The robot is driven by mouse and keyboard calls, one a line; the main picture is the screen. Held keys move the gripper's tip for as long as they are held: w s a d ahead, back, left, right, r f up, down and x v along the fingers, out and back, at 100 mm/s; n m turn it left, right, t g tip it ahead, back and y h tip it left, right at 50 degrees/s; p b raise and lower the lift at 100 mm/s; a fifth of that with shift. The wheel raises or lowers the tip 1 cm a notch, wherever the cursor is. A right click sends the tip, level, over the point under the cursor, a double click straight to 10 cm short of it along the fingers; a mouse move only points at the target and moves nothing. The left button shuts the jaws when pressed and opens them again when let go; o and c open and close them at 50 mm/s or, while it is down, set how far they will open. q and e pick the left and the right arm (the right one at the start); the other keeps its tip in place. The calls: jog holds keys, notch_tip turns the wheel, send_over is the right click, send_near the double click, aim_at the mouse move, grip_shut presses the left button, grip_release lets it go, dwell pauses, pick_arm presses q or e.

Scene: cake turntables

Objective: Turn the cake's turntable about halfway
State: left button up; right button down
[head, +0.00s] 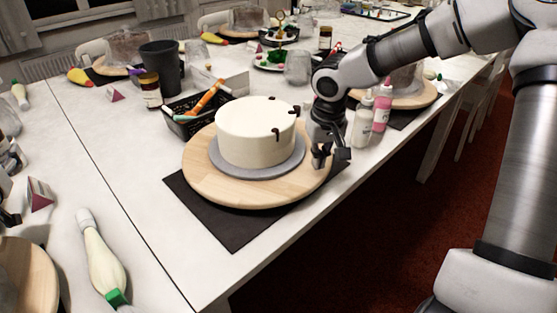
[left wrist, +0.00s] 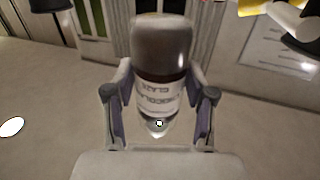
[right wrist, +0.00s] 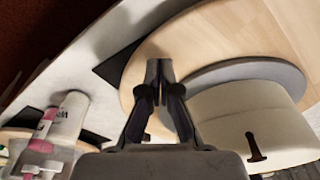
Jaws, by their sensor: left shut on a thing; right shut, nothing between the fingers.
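The white cake (head: 256,132) with a few dark marks on its rim and side stands on a grey round board (head: 229,169) on the wooden turntable (head: 205,186). My right gripper (head: 322,160) is shut and empty at the turntable's right edge. In the right wrist view its fingertips (right wrist: 158,70) overlap the wood near the rim, beside the grey board (right wrist: 250,72); I cannot tell whether they touch it. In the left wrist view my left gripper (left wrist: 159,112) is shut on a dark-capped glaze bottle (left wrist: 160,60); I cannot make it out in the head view.
A black mat (head: 232,228) lies under the turntable. A black basket (head: 185,128) of tools stands behind left; white and pink bottles (head: 382,105) stand right of my right gripper. A piping bag (head: 100,255) lies front left. The table's front edge is close.

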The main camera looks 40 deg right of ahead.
pick_arm(q)
jog(key=shift+r, duration=0.65)
pick_arm(e)
jog(key=shift+r, duration=0.7)
pick_arm(q)
jog(key=shift+s, duration=0.1)
pick_arm(e)
jog(key=shift+s+f, duration=0.1)
pick_arm(q)
jog(key=shift+f, duration=0.15)
pick_arm(e)
jog(key=shift+f, duration=0.1)
